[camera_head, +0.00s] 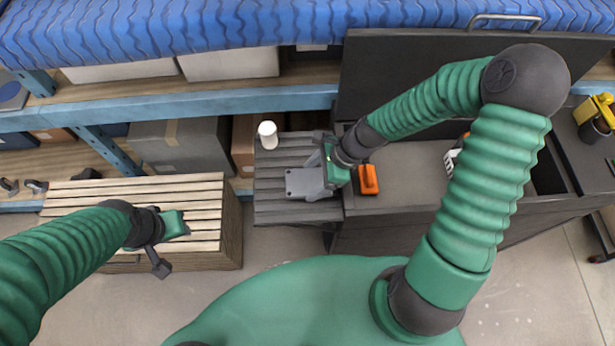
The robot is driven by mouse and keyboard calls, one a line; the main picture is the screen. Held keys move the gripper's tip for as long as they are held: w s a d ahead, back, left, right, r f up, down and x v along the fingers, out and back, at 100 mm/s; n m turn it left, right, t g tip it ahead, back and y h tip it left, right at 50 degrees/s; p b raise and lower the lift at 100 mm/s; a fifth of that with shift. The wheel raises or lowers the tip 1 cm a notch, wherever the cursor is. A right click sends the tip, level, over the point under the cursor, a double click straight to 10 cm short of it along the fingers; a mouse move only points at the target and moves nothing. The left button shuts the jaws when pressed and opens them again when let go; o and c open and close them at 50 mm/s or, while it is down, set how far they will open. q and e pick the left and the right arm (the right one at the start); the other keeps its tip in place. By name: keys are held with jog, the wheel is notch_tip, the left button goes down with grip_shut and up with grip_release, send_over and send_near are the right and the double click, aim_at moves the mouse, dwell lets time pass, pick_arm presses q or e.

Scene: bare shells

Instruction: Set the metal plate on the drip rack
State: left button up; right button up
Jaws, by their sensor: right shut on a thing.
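The metal plate (303,184) is a flat grey piece over the dark slatted side shelf (270,214) in the head view. My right gripper (322,178) is shut on the plate's right part, and its fingers partly cover it. I cannot tell whether the plate touches the shelf. A small white slotted thing (453,158) shows in the dark bench, partly behind my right arm; it may be the drip rack, but I cannot be sure. My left gripper (168,262) hangs over the front of a pale slatted wooden crate (75,199); its finger opening is unclear.
A white cylinder (268,135) stands at the back of the side shelf. An orange object (369,180) lies just right of my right gripper. The dark bench's raised lid (400,60) stands behind. A blue-framed shelf (220,100) with boxes runs along the back.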

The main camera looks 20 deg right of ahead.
aim_at(312, 175)
jog(key=shift+w+a, duration=0.3)
jog(key=shift+w, duration=0.25)
jog(key=shift+w+a, duration=0.25)
jog(key=shift+w, duration=0.25)
jog(key=shift+f, duration=0.4)
notch_tip(312, 175, down, 2)
jog(key=shift+f+p, duration=0.25)
jog(key=shift+p, duration=0.05)
jog(key=shift+d+f, duration=0.25)
jog(key=shift+d, duration=0.05)
jog(key=o, duration=1.9)
jog(key=shift+a, duration=0.25)
jog(key=shift+r, duration=0.1)
